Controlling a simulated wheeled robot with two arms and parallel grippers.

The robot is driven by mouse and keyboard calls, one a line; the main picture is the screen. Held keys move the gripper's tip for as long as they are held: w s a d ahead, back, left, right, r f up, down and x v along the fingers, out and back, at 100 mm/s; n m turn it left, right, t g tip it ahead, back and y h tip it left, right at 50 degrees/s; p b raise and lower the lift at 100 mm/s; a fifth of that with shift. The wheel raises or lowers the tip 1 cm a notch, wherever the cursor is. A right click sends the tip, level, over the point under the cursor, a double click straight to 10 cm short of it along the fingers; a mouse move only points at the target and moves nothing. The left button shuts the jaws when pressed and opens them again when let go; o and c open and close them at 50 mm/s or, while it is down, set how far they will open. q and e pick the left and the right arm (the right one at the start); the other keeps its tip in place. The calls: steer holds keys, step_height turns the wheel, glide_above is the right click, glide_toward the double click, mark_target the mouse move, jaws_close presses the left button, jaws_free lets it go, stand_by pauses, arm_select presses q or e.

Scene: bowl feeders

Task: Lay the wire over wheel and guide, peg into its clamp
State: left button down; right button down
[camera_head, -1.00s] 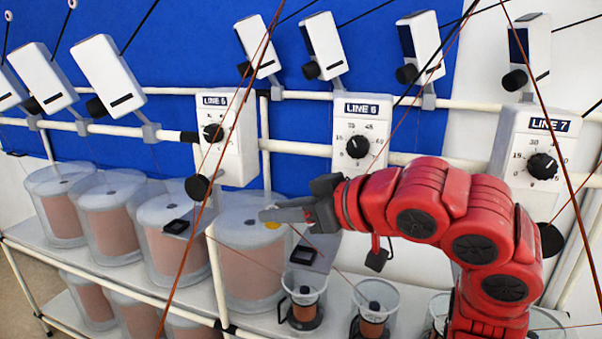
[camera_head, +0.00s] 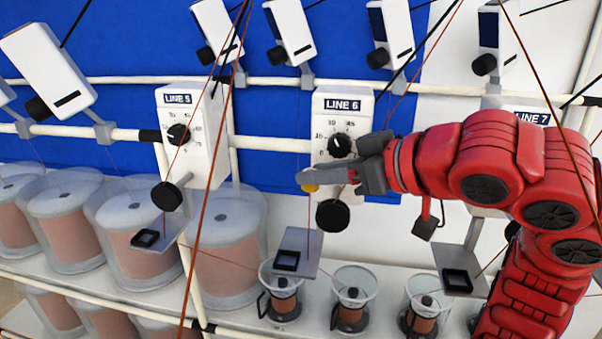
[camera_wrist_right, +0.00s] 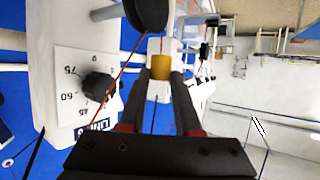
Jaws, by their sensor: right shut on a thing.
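My right gripper (camera_head: 310,183) is shut on a small yellow peg (camera_head: 310,188), in front of the LINE 6 unit (camera_head: 341,120). In the right wrist view the peg (camera_wrist_right: 160,66) sits between the fingertips. A thin reddish wire runs down from near the peg to a grey plate with a black square frame (camera_head: 287,260), perhaps the guide. The black wheel (camera_head: 332,215) under the unit is just right of and below the fingertips. A black wheel (camera_wrist_right: 145,12) shows beyond the fingertips in the wrist view. I cannot tell which part is the clamp. My left gripper is not in view.
The LINE 5 unit (camera_head: 190,130) has its own wheel (camera_head: 167,196) and plate to the left. Large clear tubs (camera_head: 228,240) and small spool cups (camera_head: 352,298) stand on the shelf. White rails (camera_head: 270,143) cross behind. Long red-brown wires cross the foreground.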

steer(key=s+d+b, duration=0.7)
steer(key=d+b, duration=0.1)
steer(key=d, duration=0.1)
steer(key=shift+s+b, duration=0.3)
steer(key=shift+s, duration=0.05)
stand_by(0.3)
stand_by(0.6)
